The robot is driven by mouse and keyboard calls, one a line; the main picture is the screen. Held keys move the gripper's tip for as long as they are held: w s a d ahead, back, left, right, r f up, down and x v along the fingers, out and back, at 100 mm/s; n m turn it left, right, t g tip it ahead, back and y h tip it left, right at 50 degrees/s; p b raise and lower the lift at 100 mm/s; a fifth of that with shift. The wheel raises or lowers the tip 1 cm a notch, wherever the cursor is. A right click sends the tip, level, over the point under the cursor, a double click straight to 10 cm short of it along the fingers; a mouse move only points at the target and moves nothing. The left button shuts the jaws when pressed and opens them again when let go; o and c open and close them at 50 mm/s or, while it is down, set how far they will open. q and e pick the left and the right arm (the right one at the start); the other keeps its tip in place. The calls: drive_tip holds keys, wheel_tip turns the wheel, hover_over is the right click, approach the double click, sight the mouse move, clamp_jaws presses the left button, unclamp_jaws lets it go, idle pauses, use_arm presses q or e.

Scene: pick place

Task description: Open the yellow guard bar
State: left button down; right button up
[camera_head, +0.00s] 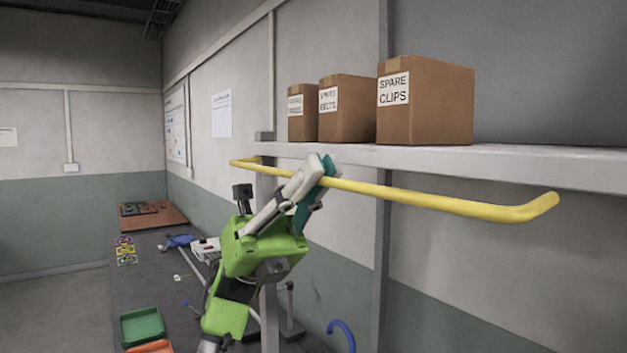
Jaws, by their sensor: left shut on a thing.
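The yellow guard bar (430,197) runs along the front of a white shelf, a little below the shelf's edge. My right gripper is not in view.
The shelf (480,160) carries three cardboard boxes, the nearest being the spare clips box (435,100). Below, a dark workbench (150,285) holds a green tray (142,327), an orange tray (150,347) and small items. Grey posts stand under the shelf. Open floor lies at the left.

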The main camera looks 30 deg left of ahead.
use_arm(q)
drive_tip(key=shift+r+n+t+b, duration=0.1)
drive_tip(key=shift+r+n+t, duration=0.15)
drive_tip(key=shift+n+t, duration=0.9)
drive_tip(key=shift+r+n+t+b, duration=0.1)
drive_tip(key=shift+r+n+t, duration=0.2)
drive_tip(key=shift+n+t, duration=0.85)
drive_tip(key=shift+r+n+t+b, duration=0.1)
drive_tip(key=shift+r+n+t, duration=0.15)
drive_tip(key=shift+n+t, duration=0.85)
drive_tip(key=c, duration=2.2)
unclamp_jaws()
drive_tip(key=shift+w+f, duration=0.1)
drive_tip(key=v, duration=1.2)
